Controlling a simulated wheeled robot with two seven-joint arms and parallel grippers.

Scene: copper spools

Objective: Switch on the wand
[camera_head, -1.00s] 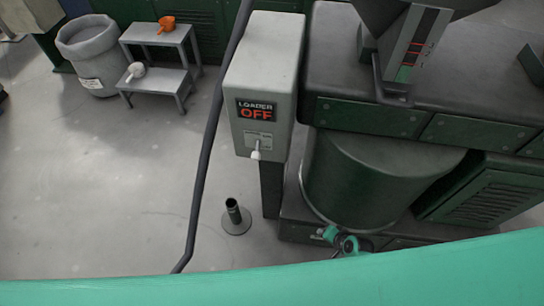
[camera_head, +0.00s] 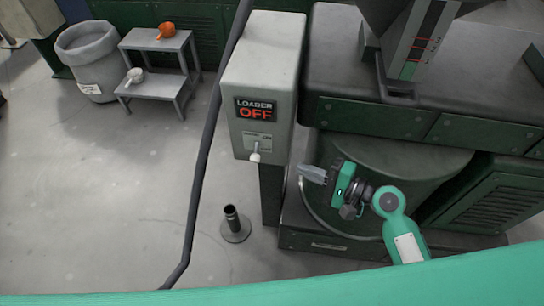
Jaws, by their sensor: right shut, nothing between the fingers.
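The loader box (camera_head: 262,75) is a grey upright housing in the middle of the head view, with a sign (camera_head: 257,110) reading "LOADER OFF" in white and red. A small white-tipped switch lever (camera_head: 255,153) sticks out at the bottom of its front face and points down. A black hose (camera_head: 205,150) runs down along the box's left side. My right gripper (camera_head: 303,171) is shut and empty, to the right of the lever and a little lower, pointing left. It is apart from the lever in the picture. My left gripper is out of view.
A dark green machine (camera_head: 400,85) with a drum (camera_head: 345,215) stands right of the box. A short black tube on a round base (camera_head: 235,222) stands on the floor. A grey bin (camera_head: 90,55) and a step stool (camera_head: 150,85) with orange and white scoops are at back left.

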